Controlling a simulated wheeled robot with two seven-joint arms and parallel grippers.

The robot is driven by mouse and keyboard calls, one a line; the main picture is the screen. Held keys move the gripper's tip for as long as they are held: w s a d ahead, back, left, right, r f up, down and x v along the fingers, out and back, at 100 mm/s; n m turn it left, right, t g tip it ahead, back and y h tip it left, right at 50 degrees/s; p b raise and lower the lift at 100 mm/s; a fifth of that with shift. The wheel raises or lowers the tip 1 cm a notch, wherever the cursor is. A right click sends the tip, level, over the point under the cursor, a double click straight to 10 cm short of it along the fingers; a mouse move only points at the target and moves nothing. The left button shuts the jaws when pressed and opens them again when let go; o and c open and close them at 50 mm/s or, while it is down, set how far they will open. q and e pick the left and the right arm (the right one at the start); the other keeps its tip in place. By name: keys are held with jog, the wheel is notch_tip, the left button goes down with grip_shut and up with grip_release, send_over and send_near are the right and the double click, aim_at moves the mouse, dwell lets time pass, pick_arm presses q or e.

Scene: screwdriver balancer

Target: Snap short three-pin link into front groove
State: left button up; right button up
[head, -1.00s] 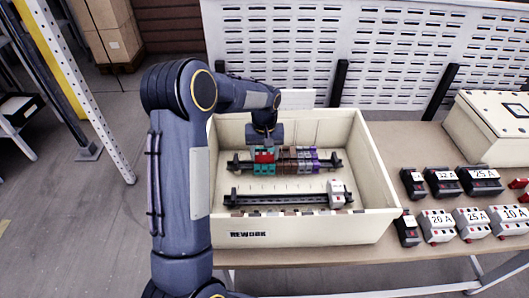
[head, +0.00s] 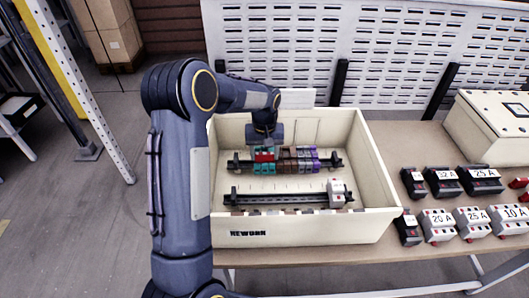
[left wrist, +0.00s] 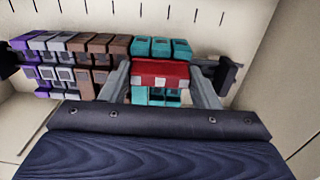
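The short three-pin link is a small red piece (left wrist: 160,74) between my left gripper's fingertips. It also shows red in the head view (head: 264,155). My left gripper (head: 264,146) points down into the box, its two fingers (left wrist: 160,82) at either end of the link. The link lies over the teal terminal blocks (left wrist: 160,47), overlapping their tops. I cannot tell whether its pins sit in the front groove, because the link and fingers hide that part. Brown, grey and purple blocks (left wrist: 60,45) stand beside the teal ones on the same rail. My right gripper is not in view.
The cream REWORK box (head: 300,232) surrounds the rails with raised walls. A front rail (head: 275,199) carries a pale module (head: 336,194) at its right. Several breakers (head: 470,222) and a cream enclosure (head: 490,125) stand on the bench to the right.

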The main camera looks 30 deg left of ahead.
pick_arm(q)
jog(key=o, duration=0.4)
jog(key=shift+f, duration=0.2)
jog(key=shift+r, duration=0.1)
notch_tip(320, 180, up, 8)
jog(key=shift+f, duration=0.15)
notch_tip(320, 180, up, 12)
jog(key=p, duration=0.9)
jog(key=shift+p, duration=0.4)
jog(key=shift+s, duration=0.1)
